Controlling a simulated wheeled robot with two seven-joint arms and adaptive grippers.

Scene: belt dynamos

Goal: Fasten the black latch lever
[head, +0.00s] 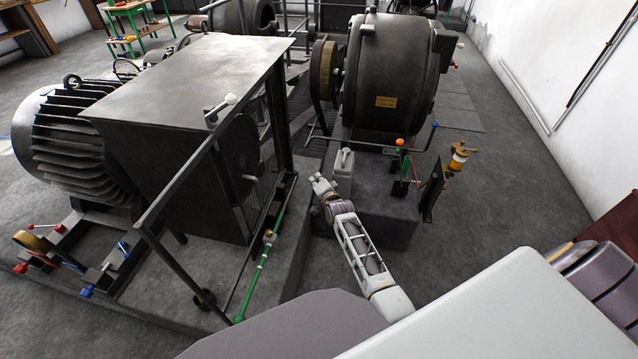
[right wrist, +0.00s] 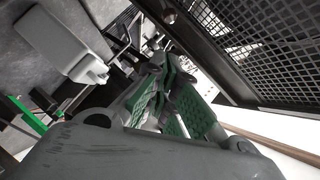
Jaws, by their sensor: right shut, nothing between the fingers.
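I cannot make out the black latch lever for certain in either view. My right gripper (head: 318,183) is at the end of my arm in the middle of the head view, low between the dark guard cabinet (head: 190,90) and the big round dynamo (head: 390,75). In the right wrist view its green-padded fingers (right wrist: 168,102) are together with nothing between them. A black-framed mesh panel (right wrist: 262,55) lies just beyond the fingers at the upper right, with a small round knob (right wrist: 169,16) on its frame. My left gripper is not in view.
A small grey box (head: 343,168) stands close to the right gripper. It looks like the pale box (right wrist: 62,42) in the right wrist view. An orange-knobbed lever (head: 400,142) and an orange-and-white post (head: 457,158) stand to the right. A green bar (head: 256,272) runs along the cabinet.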

